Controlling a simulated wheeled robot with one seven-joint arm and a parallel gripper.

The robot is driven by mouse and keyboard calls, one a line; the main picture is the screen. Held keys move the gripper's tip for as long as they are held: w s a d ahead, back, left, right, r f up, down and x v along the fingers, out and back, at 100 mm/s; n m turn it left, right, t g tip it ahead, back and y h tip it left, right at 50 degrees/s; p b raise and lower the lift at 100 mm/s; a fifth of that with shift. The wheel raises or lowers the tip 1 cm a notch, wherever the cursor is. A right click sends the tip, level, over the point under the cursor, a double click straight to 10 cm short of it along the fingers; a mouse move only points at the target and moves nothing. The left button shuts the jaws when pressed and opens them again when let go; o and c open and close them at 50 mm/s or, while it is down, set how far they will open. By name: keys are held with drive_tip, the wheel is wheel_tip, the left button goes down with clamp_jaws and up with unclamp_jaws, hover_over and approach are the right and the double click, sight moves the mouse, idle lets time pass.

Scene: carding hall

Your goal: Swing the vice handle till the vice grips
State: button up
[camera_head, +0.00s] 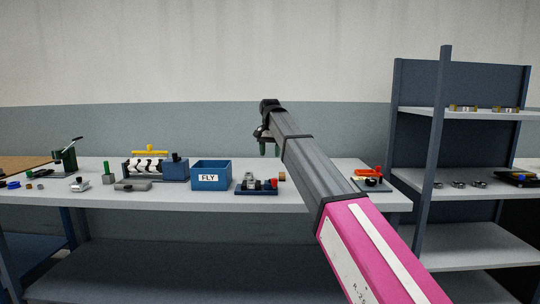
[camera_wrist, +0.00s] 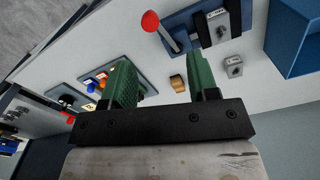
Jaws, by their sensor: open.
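The vice (camera_head: 262,188) stands on a dark blue base on the bench, right of the blue FLY bin. Its handle has a red knob (camera_head: 274,183) at the right end. In the wrist view the vice (camera_wrist: 202,28) is at the top, with the red-tipped handle (camera_wrist: 151,22) sticking out to its left. I cannot tell whether its jaws touch anything. My gripper (camera_head: 263,149) hangs above the bench, higher than the vice and apart from it. In the wrist view its green fingers (camera_wrist: 160,78) are spread with nothing held between them.
The blue FLY bin (camera_head: 211,176) stands left of the vice. A small brown block (camera_wrist: 178,83) and a grey block (camera_wrist: 234,66) lie near the vice. A board with red and yellow parts (camera_head: 370,180) is at the bench's right end. A shelf rack (camera_head: 470,185) stands further right.

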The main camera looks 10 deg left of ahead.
idle(0.4)
wheel_tip(320, 180, up, 11)
drive_tip(key=shift+f, duration=0.15)
idle(0.4)
